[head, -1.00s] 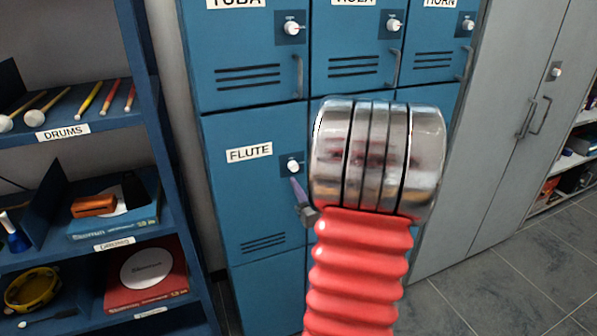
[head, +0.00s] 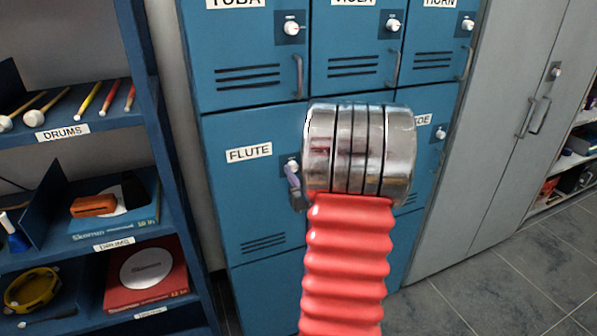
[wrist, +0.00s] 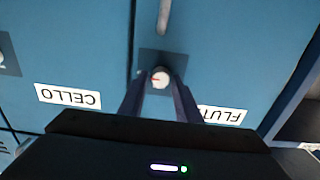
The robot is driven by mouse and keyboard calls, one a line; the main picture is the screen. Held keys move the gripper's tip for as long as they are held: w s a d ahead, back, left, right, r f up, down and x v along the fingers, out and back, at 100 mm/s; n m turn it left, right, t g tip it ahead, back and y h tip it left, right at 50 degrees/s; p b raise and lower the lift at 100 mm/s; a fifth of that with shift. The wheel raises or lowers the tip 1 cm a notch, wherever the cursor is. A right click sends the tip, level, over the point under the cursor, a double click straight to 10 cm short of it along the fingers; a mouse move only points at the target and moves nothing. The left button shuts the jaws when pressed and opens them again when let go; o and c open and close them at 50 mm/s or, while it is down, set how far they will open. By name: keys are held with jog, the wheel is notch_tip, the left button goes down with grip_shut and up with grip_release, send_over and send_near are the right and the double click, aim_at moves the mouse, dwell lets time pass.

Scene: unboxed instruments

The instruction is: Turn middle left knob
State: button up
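The middle left knob is the white knob (head: 291,165) on the blue FLUTE locker (head: 225,190). My gripper (head: 293,182) is in front of it in the head view, mostly hidden behind my arm; one purple-grey finger shows just below the knob. In the wrist view, which is upside down, the white knob (wrist: 160,77) with a small red mark sits on a dark square plate. My gripper (wrist: 159,80) is open there, one finger on each side of the knob with gaps showing. I cannot tell how far the fingertips are from the door.
Other blue lockers with white knobs, such as TUBA (head: 291,26), surround it. The CELLO label (wrist: 68,96) shows in the wrist view. A blue shelf (head: 70,135) with drumsticks and boxes stands at left. Grey cabinets (head: 515,130) stand at right.

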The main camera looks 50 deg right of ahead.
grip_shut()
jog(key=shift+d, duration=0.2)
jog(key=shift+a, duration=0.1)
jog(key=shift+n, duration=1.5)
jog(key=n, duration=0.4)
jog(key=shift+a+n, duration=0.1)
jog(key=shift+n, duration=0.2)
jog(key=n, duration=0.5)
jog(key=shift+a+f, duration=0.1)
jog(key=n, duration=0.5)
jog(key=shift+f, duration=0.1)
jog(key=shift+n, duration=0.3)
